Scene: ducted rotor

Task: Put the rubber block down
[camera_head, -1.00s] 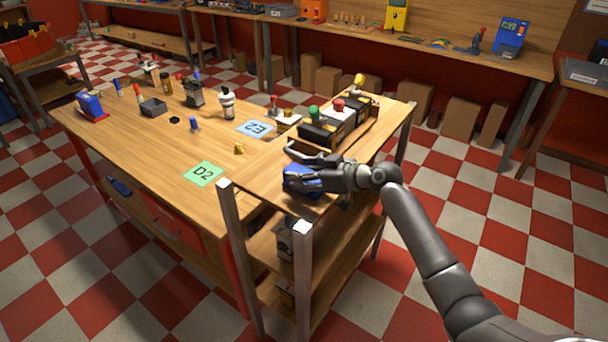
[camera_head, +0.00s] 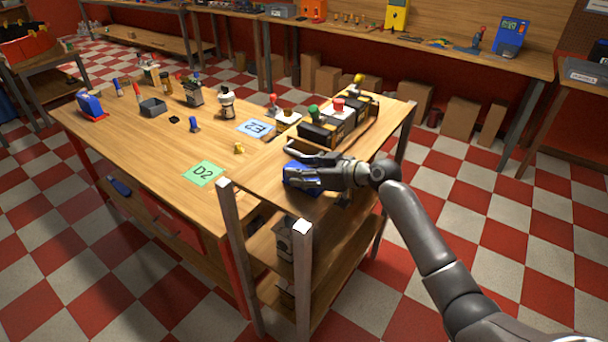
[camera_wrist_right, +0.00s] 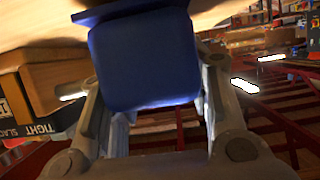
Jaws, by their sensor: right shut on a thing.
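The rubber block is blue, and I take it to be the blue thing (camera_head: 294,178) at my right gripper in the head view. My right gripper (camera_head: 304,168) is over the near right end of the wooden workbench (camera_head: 135,150), its fingers across the block. In the right wrist view the blue block (camera_wrist_right: 145,60) fills the middle between the two fingers of the right gripper (camera_wrist_right: 155,125), which are shut on it. A flat blue edge shows above it there, close to a wooden surface. Whether the block touches the bench is hard to tell. My left gripper is in neither view.
A green D2 card (camera_head: 204,174) and a blue E2 card (camera_head: 257,128) lie on the bench. A black holder with coloured knobs (camera_head: 335,122) stands just behind my gripper. A small yellow piece (camera_head: 239,148) is to the left. Metal posts (camera_head: 302,260) rise at the near corner.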

